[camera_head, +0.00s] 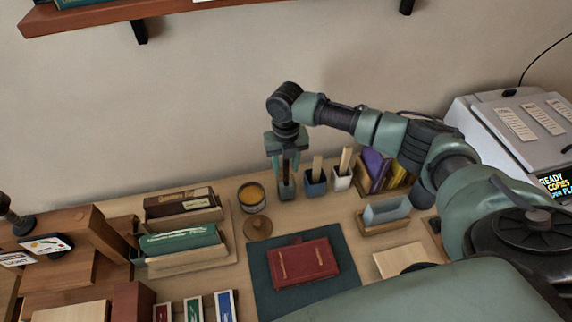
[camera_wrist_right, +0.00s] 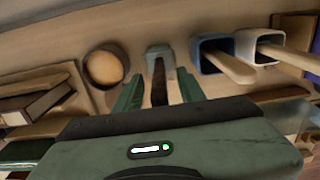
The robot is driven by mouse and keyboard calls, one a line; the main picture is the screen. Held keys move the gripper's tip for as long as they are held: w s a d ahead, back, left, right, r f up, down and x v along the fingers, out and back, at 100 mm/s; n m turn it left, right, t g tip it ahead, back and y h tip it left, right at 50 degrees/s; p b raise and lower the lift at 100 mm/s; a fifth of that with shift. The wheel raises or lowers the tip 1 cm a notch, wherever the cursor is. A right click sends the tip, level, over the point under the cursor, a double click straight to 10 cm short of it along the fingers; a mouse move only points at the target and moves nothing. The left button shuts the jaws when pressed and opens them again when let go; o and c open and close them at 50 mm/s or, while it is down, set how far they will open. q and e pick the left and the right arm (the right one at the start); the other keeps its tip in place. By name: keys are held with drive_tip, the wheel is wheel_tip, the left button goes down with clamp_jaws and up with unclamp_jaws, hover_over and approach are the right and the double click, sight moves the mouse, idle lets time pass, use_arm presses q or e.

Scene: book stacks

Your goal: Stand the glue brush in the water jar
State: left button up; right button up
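My right gripper (camera_head: 286,168) points down over a row of small cups against the wall. Its two fingers stand apart on either side of a dark upright stick (camera_wrist_right: 158,82), with gaps showing in the right wrist view. The stick's lower end is in or at a grey-green jar (camera_head: 287,190), which also shows in the right wrist view (camera_wrist_right: 160,52). I cannot tell for sure that this stick is the glue brush or this jar the water jar. A blue cup (camera_head: 316,187) and a white cup (camera_head: 342,182) each hold a wooden handle. My left gripper is not in view.
A round pot of amber stuff (camera_head: 251,196) stands left of the jar, with a brown lid (camera_head: 257,228) in front. A red book (camera_head: 303,262) lies on a dark mat (camera_head: 262,272). Book racks stand left; a grey machine (camera_head: 520,130) stands right.

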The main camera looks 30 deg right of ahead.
wheel_tip(320, 180, up, 8)
drive_tip(key=shift+f+b, duration=0.1)
drive_tip(key=shift+b, duration=0.75)
drive_tip(key=shift+f, duration=0.1)
idle(0.6)
